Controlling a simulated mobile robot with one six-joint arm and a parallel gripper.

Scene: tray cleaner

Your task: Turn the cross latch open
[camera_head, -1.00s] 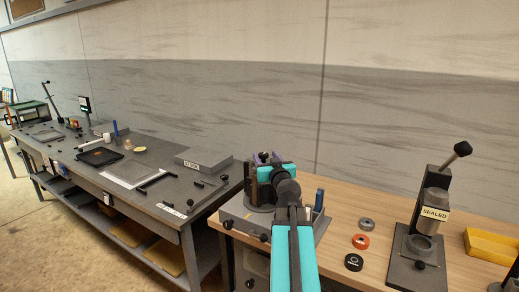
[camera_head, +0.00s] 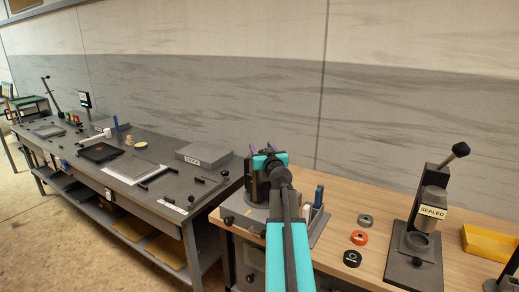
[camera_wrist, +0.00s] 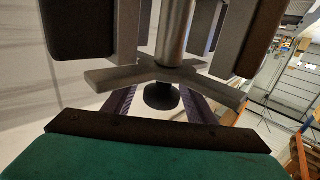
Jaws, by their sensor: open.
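The cross latch (camera_wrist: 120,76) is a grey cross-shaped handle on a round metal shaft, large in the wrist view. A black round knob (camera_wrist: 162,97) sits under its hub. My gripper (camera_wrist: 158,92) is open. Its two dark fingers reach up from the palm on either side of the knob, close to the cross arms. I cannot tell whether they touch the latch. In the head view my gripper (camera_head: 262,150) is at the dark fixture (camera_head: 240,212) on the wooden bench, and my arm hides the latch.
To the right on the wooden bench are grey, orange and black rings (camera_head: 360,238), a press labelled SEALED (camera_head: 432,212) and a yellow tray (camera_head: 484,243). A blue-topped upright piece (camera_head: 319,195) stands just right of my arm. A grey workbench (camera_head: 150,190) stretches left.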

